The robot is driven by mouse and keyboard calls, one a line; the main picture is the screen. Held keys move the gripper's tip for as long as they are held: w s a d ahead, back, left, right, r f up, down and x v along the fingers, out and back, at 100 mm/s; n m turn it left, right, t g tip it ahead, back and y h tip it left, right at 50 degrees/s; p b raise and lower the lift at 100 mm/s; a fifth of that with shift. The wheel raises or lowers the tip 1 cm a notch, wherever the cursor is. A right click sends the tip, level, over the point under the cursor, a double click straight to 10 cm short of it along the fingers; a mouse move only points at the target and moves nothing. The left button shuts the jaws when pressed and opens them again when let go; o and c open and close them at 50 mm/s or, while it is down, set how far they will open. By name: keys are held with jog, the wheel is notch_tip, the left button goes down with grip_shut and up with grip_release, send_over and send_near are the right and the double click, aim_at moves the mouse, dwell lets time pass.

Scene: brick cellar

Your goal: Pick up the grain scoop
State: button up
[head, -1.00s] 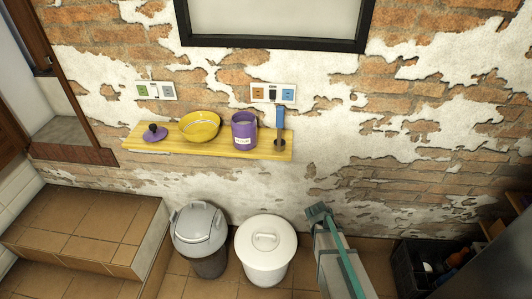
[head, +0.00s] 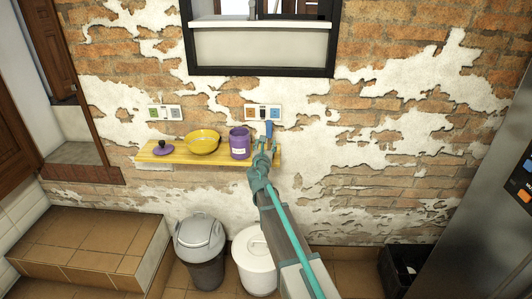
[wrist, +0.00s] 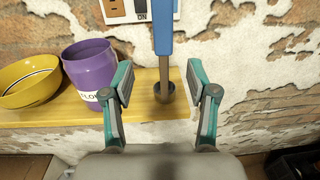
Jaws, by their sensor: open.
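The grain scoop appears to be the blue-handled tool (head: 269,128) at the right end of the yellow shelf (head: 215,161). In the wrist view its blue handle (wrist: 162,30) stands upright, with a metal shaft below and a small dark round cup at the shelf. My gripper (head: 265,147) is at the shelf's right end and partly hides the scoop in the head view. In the wrist view my gripper (wrist: 161,80) is open, one finger on each side of the shaft, with gaps showing on both sides. Nothing is held.
A purple labelled canister (head: 239,143) stands just left of the scoop, close to my left finger. A yellow bowl (head: 202,142) and a purple lid (head: 162,149) are further left. Sockets (head: 263,113) are on the brick wall behind. Two bins (head: 200,238) stand below.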

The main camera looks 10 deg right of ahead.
aim_at(269, 135)
jog(key=p+x, duration=0.1)
jog(key=x, duration=0.3)
jog(key=shift+w+r, duration=0.1)
jog(key=shift+w, duration=0.1)
jog(key=p+x, duration=0.1)
jog(key=x, duration=0.1)
jog(key=p+x, duration=0.1)
jog(key=x, duration=0.2)
jog(key=shift+w+d+p, duration=0.25)
jog(key=shift+d+p, duration=0.05)
jog(key=shift+p, duration=0.05)
jog(key=shift+w+d, duration=0.1)
jog(key=shift+w, duration=0.15)
grip_shut()
